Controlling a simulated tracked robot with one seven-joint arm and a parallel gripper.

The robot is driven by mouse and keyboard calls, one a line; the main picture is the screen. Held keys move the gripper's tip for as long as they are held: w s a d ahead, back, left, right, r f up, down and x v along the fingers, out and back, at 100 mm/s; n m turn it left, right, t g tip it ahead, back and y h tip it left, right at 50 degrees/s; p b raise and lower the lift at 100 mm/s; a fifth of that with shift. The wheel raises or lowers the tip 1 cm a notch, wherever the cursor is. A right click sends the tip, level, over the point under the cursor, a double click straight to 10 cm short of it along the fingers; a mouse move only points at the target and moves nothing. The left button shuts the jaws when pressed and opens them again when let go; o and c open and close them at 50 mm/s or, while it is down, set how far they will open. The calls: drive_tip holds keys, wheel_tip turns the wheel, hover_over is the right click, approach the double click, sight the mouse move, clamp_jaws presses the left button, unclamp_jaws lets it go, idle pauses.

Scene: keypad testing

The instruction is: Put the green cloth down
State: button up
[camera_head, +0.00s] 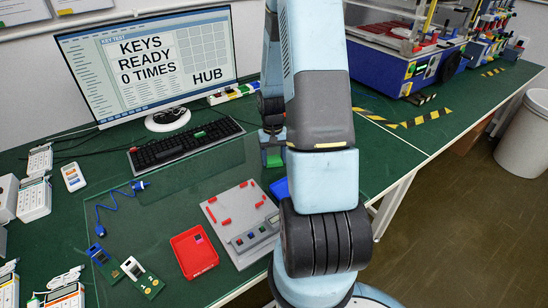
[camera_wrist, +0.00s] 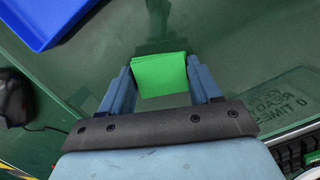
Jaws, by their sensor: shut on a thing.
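The green cloth (camera_wrist: 161,75) shows in the wrist view as a bright green folded square between the two fingers of my gripper (camera_wrist: 160,82). My gripper is shut on it. The cloth's far edge sticks out past the fingertips over the dark green bench. In the head view a small part of the green cloth (camera_head: 274,160) shows low beside my arm, which hides much of the area. I cannot tell whether the cloth touches the bench.
A blue tray (camera_head: 279,189) is near my arm; it also shows in the wrist view (camera_wrist: 38,18). A black keyboard (camera_head: 185,145) lies before the monitor (camera_head: 150,60). A grey board (camera_head: 240,220) and red tray (camera_head: 194,251) are nearer. Clear bench (camera_head: 190,183) lies between keyboard and board.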

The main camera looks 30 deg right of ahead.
sight(273, 156)
drive_tip(key=shift+s+f, duration=0.2)
drive_tip(key=shift+f, duration=0.15)
